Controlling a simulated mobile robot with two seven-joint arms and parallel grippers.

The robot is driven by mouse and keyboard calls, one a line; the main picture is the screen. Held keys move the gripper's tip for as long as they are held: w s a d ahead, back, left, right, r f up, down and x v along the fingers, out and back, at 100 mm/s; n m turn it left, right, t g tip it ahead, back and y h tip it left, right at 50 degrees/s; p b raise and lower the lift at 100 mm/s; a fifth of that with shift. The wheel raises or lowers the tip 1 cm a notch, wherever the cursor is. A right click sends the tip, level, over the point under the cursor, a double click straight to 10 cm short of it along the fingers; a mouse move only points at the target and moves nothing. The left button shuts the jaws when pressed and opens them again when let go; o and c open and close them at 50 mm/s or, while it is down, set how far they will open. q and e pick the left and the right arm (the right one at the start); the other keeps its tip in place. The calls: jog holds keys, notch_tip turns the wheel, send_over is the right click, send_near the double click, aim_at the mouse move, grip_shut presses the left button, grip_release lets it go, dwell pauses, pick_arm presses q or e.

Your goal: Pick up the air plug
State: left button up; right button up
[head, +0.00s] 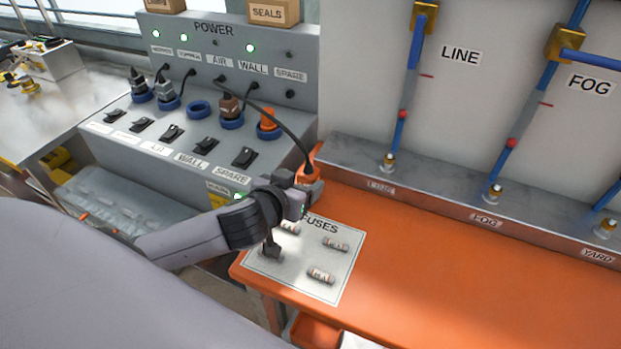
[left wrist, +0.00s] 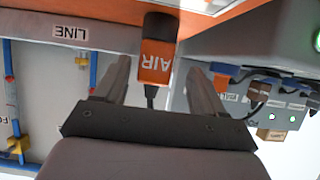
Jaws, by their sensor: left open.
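The air plug (head: 307,174) is orange, with a black cable running up to the power panel. It is at the orange bench's back left edge, partly hidden by my left gripper (head: 300,190). In the left wrist view, the air plug (left wrist: 157,62) shows its AIR label and a dark end. It lies between the two fingers of my left gripper (left wrist: 158,68), with a gap visible on each side. The gripper is open and holds nothing. My right gripper is not in view.
The power panel (head: 295,62) has several plugs and an empty blue socket ring (head: 198,109). Another orange plug (head: 267,122) stands there. A fuses sheet (head: 345,278) with small fuses lies below my gripper. The orange bench (head: 440,275) is clear to the right.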

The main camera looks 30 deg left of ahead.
aim_at(304, 181)
pick_arm(q)
jog(key=x, duration=0.4)
jog(key=shift+w+d+r+p, duration=0.2)
jog(key=shift+d+p, duration=0.1)
jog(key=shift+p, duration=0.1)
jog(key=shift+w+f, duration=0.4)
jog(key=shift+w, duration=0.15)
jog(key=c, duration=1.2)
